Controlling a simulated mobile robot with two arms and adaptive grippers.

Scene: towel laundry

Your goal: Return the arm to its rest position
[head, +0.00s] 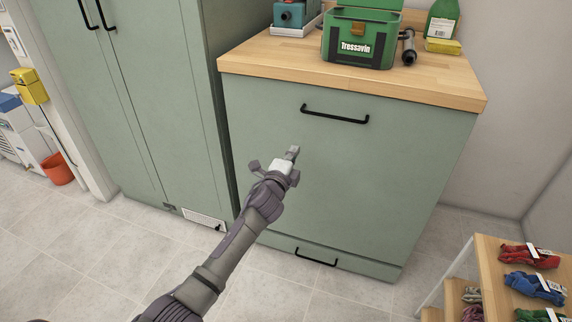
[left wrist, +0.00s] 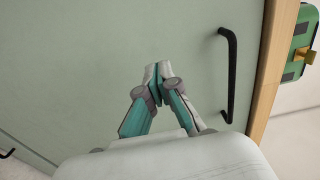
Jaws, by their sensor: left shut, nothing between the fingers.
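My left gripper (head: 292,153) is in front of the green cabinet door (head: 400,160), below and left of its black bar handle (head: 335,114). In the left wrist view the two fingertips of the gripper (left wrist: 158,72) are together with nothing between them. The same black handle (left wrist: 229,75) is to the right of the fingers there, apart from them. The door is closed. My left arm (head: 235,235) reaches up from the bottom left of the head view. My right gripper is not in these views.
The wooden worktop (head: 270,58) holds a green Tressavin box (head: 358,38), a black cylindrical tool (head: 408,48) and a green bottle (head: 442,20). A tall green cabinet (head: 150,90) stands at left. A wooden rack (head: 490,255) with folded coloured cloths is at lower right. Tiled floor is open at lower left.

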